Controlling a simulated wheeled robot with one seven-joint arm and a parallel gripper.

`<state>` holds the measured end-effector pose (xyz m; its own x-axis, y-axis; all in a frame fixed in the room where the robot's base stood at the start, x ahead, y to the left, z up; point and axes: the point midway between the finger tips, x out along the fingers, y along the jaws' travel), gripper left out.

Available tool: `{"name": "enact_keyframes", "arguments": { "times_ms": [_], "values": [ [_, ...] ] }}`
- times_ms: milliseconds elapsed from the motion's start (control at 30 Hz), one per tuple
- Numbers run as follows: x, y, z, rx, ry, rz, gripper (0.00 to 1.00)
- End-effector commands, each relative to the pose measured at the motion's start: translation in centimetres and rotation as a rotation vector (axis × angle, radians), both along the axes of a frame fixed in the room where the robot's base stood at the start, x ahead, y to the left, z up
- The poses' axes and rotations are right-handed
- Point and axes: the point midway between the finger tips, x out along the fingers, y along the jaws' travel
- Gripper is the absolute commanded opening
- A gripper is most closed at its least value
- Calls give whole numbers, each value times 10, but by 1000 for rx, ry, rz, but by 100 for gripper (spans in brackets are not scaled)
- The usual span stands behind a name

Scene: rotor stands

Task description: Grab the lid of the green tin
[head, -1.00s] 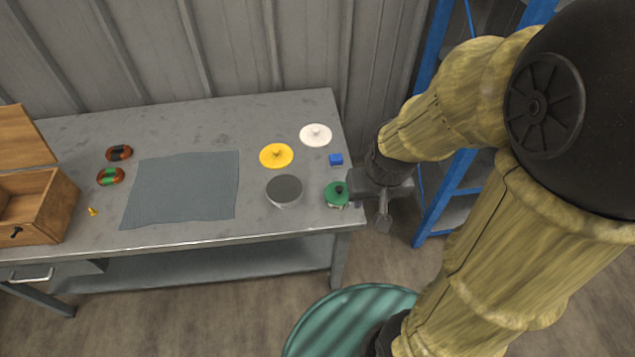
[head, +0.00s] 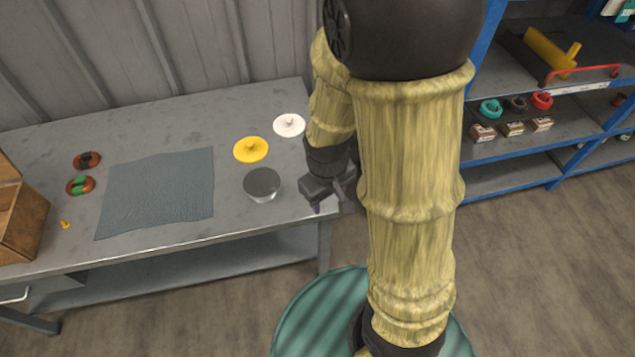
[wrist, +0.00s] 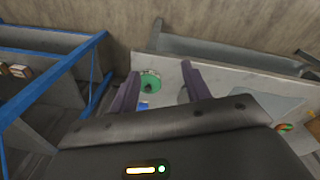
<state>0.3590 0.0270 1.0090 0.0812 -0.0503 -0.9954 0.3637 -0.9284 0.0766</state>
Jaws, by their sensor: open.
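The green tin's lid (wrist: 150,82), round with a dark knob, shows between my fingers in the wrist view, nearer the left finger. It sits near the table's corner, with a pale rim beside it. My gripper (wrist: 160,69) is open, and nothing is held between its fingers. In the head view my gripper (head: 328,200) is over the table's right front corner and hides the green tin. I cannot tell how far the fingers are above the lid.
A grey-lidded round tin (head: 262,184) stands left of my gripper. Yellow (head: 251,149) and white (head: 289,125) lids lie behind it. A cloth (head: 155,193) covers mid-table. Blue shelving (head: 545,150) stands right.

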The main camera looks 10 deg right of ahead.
Motion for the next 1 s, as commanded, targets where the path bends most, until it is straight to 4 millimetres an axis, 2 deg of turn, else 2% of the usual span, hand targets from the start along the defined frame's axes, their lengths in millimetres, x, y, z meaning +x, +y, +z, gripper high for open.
{"name": "enact_keyframes", "arguments": {
  "times_ms": [33,200,500,733,867,1000],
  "values": [
    [-1,6,-18,-32,35,77,48],
    [0,15,-59,-146,115,319,48],
    [7,22,-115,-414,230,770,48],
    [26,29,-135,-680,293,1128,48],
    [42,41,-136,-855,316,1327,48],
    [60,63,-128,-1057,334,1526,48]
  ]
}}
